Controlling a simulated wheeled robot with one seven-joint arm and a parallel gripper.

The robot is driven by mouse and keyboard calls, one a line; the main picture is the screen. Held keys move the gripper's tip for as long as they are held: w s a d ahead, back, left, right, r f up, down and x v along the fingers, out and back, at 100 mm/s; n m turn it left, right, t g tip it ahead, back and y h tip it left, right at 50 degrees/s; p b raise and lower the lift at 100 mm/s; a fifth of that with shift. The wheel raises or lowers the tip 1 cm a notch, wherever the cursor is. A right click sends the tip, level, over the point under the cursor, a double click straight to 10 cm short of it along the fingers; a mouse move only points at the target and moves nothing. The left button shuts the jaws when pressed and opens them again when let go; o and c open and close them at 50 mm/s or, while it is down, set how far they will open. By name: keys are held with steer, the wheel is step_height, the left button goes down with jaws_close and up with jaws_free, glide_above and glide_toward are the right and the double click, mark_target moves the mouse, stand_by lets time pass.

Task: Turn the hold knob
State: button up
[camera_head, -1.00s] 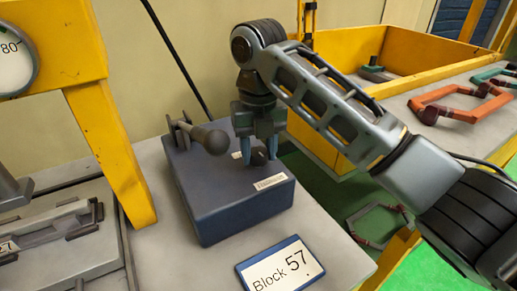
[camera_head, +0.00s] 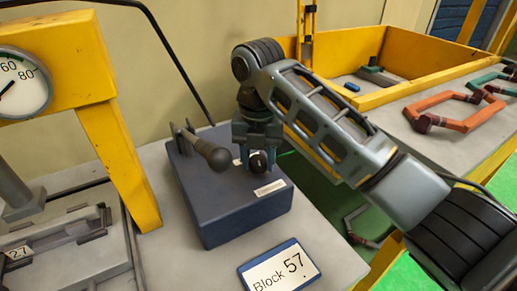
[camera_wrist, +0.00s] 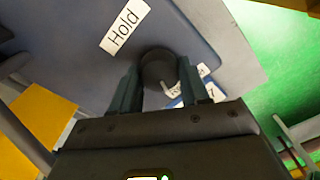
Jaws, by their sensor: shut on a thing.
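The hold knob (camera_head: 258,162) is a dark round knob on top of a dark blue box (camera_head: 240,212). It also shows in the wrist view (camera_wrist: 158,68), beside a white "Hold" label (camera_wrist: 124,27). My gripper (camera_head: 258,158) points down over the box, with its two fingers on either side of the knob. In the wrist view my gripper (camera_wrist: 160,92) is shut on the knob, which sits between the teal fingers. A lever with a dark grey ball-like grip (camera_head: 217,157) stands on the box just left of my gripper.
A "Block 57" sign (camera_head: 280,269) lies in front of the box on the grey table (camera_head: 190,265). A yellow frame with a dial gauge (camera_head: 18,82) stands at left. A yellow-walled bin (camera_head: 440,72) and orange and green frame-shaped parts (camera_head: 452,110) are at right.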

steer(key=m+p, duration=0.2)
steer(key=m, duration=0.1)
steer(key=m+p, duration=0.1)
steer(key=p, duration=0.1)
steer(key=shift+r+m, duration=0.25)
steer(key=shift+m, duration=0.05)
steer(key=m+p, duration=0.3)
steer(key=shift+a+m, duration=0.1)
steer(key=shift+m, duration=0.3)
steer(key=m+p, duration=0.2)
steer(key=m, duration=0.1)
steer(key=shift+m, duration=0.3)
steer(key=m, duration=0.3)
steer(key=shift+w+f+m+p, duration=0.1)
steer(key=shift+f+m+p, duration=0.1)
steer(key=shift+m+p, duration=0.15)
steer(key=m, duration=0.4)
steer(key=shift+w+m, duration=0.1)
steer(key=shift+m, duration=0.15)
steer(key=m, duration=0.8)
steer(key=shift+w, duration=0.1)
steer(key=shift+m, duration=1.8)
